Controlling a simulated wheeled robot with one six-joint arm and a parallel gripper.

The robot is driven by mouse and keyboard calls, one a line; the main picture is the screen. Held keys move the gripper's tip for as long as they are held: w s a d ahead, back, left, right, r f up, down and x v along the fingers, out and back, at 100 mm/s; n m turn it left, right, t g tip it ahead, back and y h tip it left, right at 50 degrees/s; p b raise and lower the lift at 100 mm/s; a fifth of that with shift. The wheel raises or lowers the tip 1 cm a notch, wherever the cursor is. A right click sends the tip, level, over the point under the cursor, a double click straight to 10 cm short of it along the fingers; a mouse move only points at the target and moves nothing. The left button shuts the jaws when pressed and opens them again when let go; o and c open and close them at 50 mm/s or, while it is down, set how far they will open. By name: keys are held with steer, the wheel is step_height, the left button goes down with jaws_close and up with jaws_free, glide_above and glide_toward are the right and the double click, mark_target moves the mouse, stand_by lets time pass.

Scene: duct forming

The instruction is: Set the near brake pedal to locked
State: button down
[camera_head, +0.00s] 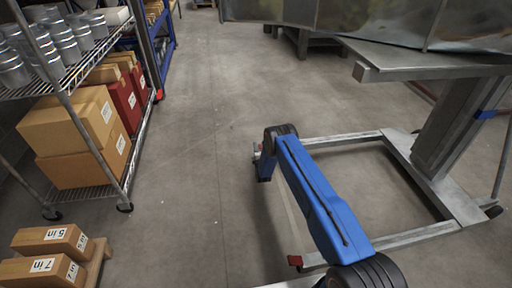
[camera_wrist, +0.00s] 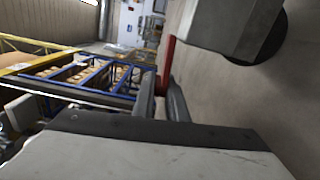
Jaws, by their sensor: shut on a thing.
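In the wrist view, my gripper (camera_wrist: 160,84) has its two grey fingers closed around the lower end of a red pedal bar (camera_wrist: 168,58). The bar stands beside a grey block of the cart frame (camera_wrist: 220,25), above a black wheel (camera_wrist: 262,42). My blue arm covers part of the cart base, and my gripper is not clear there. I cannot tell from the head view which pedal is held.
The cart (camera_head: 440,185) stands at the right, carrying a large metal duct (camera_head: 380,22). A wire shelf (camera_head: 95,190) with boxes and cans is at the left. Several labelled boxes (camera_head: 50,240) sit at the lower left. The floor between is clear.

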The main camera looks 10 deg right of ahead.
steer(key=shift+f+n, duration=0.35)
steer(key=shift+n, duration=0.15)
steer(key=c, duration=1.8)
jaws_free()
steer(key=shift+f, duration=0.1)
steer(key=shift+o, duration=0.2)
steer(key=shift+s, duration=0.1)
steer(key=s, duration=1.7)
steer(key=shift+s, duration=0.1)
